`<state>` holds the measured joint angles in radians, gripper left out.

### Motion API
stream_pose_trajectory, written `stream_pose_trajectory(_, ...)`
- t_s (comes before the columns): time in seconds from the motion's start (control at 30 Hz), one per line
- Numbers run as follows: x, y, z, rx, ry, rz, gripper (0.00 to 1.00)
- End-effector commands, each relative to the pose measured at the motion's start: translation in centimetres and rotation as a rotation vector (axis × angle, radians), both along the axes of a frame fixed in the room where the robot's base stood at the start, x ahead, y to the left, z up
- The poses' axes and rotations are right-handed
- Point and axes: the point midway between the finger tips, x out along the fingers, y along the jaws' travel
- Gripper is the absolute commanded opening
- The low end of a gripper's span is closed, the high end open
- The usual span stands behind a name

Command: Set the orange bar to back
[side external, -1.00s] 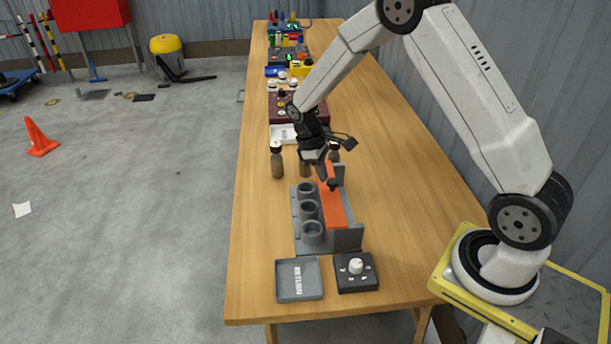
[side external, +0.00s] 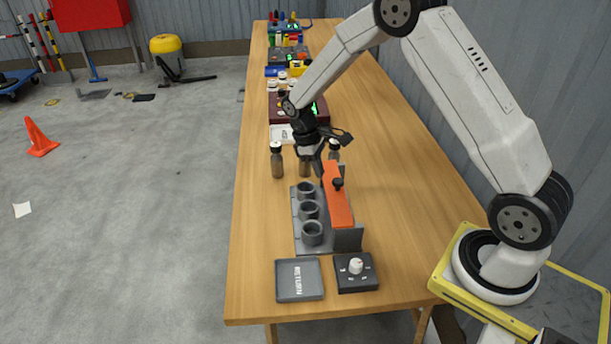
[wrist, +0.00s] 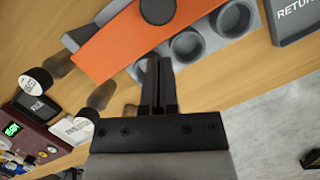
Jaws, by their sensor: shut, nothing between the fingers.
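The orange bar (side external: 338,205) with a black knob (side external: 338,184) lies along the right side of the grey rack (side external: 297,225), at the rack's upright back wall. Three grey ring holders (side external: 309,209) stand in a row left of the bar and look empty. In the wrist view the orange bar (wrist: 120,45) and its round dark knob (wrist: 158,10) lie beyond the fingertips. My gripper (side external: 318,173) is shut and empty, at the far end of the rack, left of the knob and apart from it. Its closed fingers show in the wrist view (wrist: 158,65).
Bottles with dark bodies (side external: 277,163) stand just past the rack, close around my gripper. A grey RETURN tray (side external: 300,294) and a black box with a white dial (side external: 356,272) are at the near end. The table right of the rack is clear.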

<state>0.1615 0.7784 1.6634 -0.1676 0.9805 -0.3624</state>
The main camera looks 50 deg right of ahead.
Motion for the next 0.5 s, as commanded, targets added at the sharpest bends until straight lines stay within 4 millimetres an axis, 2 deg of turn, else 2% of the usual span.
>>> stream_pose_trajectory(0.13, 1.7, 0.6, 0.3, -0.001, -0.002, 0.003, 0.0)
stream_pose_trajectory(0.5, 3.4, 1.1, 6.7, 0.0, -0.004, -0.001, 0.0)
